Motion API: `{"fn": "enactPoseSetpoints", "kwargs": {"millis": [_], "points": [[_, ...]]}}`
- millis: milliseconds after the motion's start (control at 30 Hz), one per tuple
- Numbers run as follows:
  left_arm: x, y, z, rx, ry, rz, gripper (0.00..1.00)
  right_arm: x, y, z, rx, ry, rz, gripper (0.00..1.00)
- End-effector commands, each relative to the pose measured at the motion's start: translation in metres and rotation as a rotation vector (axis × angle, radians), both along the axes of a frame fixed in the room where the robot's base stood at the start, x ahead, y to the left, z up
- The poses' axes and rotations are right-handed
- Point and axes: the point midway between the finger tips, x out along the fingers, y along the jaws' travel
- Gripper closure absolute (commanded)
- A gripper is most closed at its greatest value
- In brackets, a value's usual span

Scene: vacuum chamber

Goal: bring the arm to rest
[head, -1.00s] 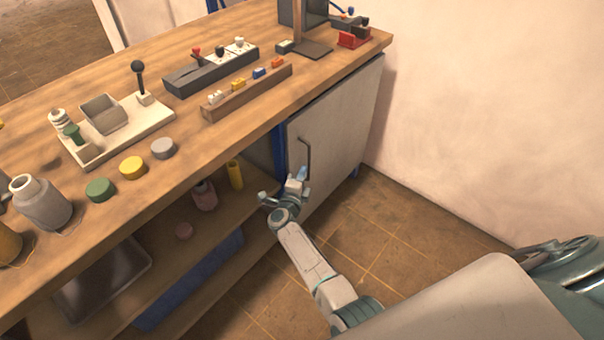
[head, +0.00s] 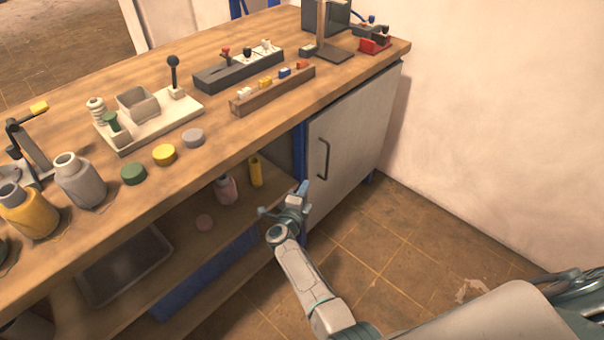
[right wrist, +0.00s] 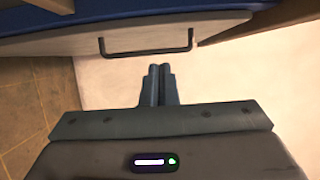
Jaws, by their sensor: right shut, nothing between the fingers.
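My right gripper (head: 304,187) is low in front of the workbench, beside the grey cabinet door (head: 352,135). Its fingers are together and empty; in the right wrist view the shut fingertips (right wrist: 158,70) point toward the door's dark handle (right wrist: 147,52). In the head view that handle (head: 323,160) is just right of and above the fingertips, with a small gap in the picture. My right forearm comes up from the bottom of the view. My left gripper is not in view.
The wooden bench top (head: 215,125) holds bottles, coloured discs and several fixtures. The open shelf (head: 245,205) left of the gripper holds a pink bottle (head: 226,188) and a yellow cylinder (head: 256,171). The tiled floor (head: 400,245) to the right is mostly clear.

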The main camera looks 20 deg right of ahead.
Motion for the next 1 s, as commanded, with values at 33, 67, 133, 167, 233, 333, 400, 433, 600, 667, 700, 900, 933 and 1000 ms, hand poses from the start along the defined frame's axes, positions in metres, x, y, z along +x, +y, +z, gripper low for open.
{"fn": "enactPoseSetpoints", "kwargs": {"millis": [33, 67, 133, 167, 233, 333, 400, 433, 600, 667, 700, 900, 933, 1000], "points": [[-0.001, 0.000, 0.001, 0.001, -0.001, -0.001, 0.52, 0.000, 0.001, 0.000, -0.001, -0.001, 0.000, 1.00], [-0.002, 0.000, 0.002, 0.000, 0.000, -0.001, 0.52, 0.000, 0.002, 0.000, -0.001, -0.001, 0.000, 1.00], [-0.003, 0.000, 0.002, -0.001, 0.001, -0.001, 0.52, 0.000, 0.002, 0.000, -0.001, -0.001, 0.000, 1.00], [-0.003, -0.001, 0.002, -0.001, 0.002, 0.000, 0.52, 0.000, 0.002, 0.001, -0.001, -0.001, 0.000, 1.00], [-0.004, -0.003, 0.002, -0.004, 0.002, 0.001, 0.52, -0.001, 0.002, -0.001, -0.008, 0.006, 0.007, 1.00], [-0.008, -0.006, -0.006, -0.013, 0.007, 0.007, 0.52, -0.009, 0.003, -0.016, -0.065, 0.062, 0.070, 1.00], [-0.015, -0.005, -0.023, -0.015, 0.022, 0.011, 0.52, -0.023, 0.005, -0.038, -0.151, 0.149, 0.165, 1.00], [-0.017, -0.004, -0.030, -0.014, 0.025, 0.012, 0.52, -0.032, 0.007, -0.051, -0.196, 0.200, 0.220, 1.00], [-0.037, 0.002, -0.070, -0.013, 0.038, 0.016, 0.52, -0.112, 0.018, -0.147, -0.477, 0.559, 0.582, 1.00], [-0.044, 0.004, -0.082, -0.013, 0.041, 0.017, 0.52, -0.146, 0.019, -0.177, -0.554, 0.678, 0.696, 1.00], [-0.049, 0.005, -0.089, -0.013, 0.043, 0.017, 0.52, -0.170, 0.018, -0.197, -0.601, 0.756, 0.768, 1.00], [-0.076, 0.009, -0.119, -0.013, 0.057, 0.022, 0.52, -0.302, -0.002, -0.274, -0.783, 1.125, 1.102, 1.00], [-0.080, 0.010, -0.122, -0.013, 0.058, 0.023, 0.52, -0.322, -0.007, -0.282, -0.805, 1.179, 1.147, 1.00], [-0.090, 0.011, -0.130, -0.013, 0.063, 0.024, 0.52, -0.370, -0.019, -0.299, -0.849, 1.299, 1.252, 1.00]]}}
